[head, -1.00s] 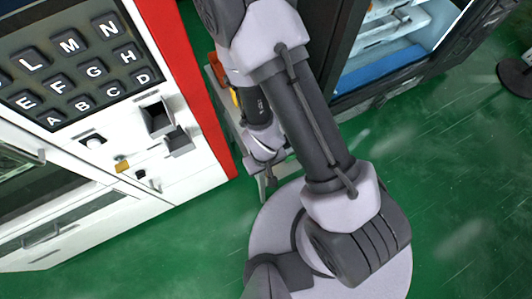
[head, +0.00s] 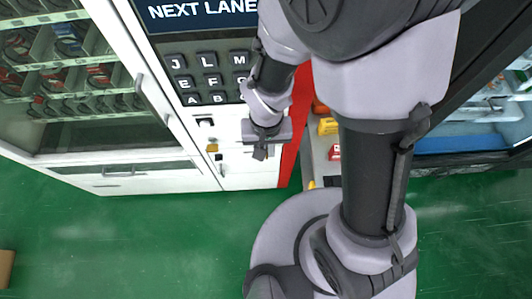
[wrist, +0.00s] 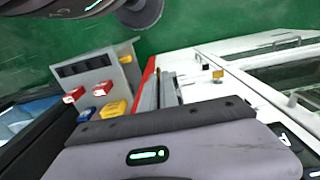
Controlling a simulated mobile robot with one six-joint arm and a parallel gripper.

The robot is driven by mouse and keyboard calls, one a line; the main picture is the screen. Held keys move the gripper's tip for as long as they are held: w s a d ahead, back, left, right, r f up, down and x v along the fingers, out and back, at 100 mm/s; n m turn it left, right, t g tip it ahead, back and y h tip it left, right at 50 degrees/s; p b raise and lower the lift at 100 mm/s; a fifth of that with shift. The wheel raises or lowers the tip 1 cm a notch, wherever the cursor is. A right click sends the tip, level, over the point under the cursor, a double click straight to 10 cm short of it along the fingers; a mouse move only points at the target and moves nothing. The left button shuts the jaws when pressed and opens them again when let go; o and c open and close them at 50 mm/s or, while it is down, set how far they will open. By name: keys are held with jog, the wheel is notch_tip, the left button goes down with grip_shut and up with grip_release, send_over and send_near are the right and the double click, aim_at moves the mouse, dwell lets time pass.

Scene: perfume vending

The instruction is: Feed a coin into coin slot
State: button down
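The white vending machine front (head: 255,172) stands at the left in the head view and at the right in the wrist view. A small gold fitting (head: 212,148) sits on it below the keypad and also shows in the wrist view (wrist: 218,74). It may be the coin slot, but it is too small to be sure. My gripper (head: 261,153) is in front of the panel, right of the gold fitting. Its fingers are too small and dark to tell open from shut. I cannot make out a coin in either view.
A grey rack (wrist: 90,75) with red and yellow boxes stands beside the machine's red edge (head: 288,160). Green floor (head: 120,240) is clear in front.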

jog(key=w, duration=0.2)
jog(key=w+f, duration=0.1)
jog(key=w, duration=0.2)
jog(key=w+f, duration=0.1)
jog(key=w, duration=0.2)
jog(key=shift+d+f, duration=0.1)
jog(key=shift+f, duration=0.15)
jog(key=shift+w+f+b, duration=0.5)
jog(key=shift+w+f, duration=0.45)
jog(key=shift+w+f+b, duration=0.55)
jog(key=shift+w, duration=0.2)
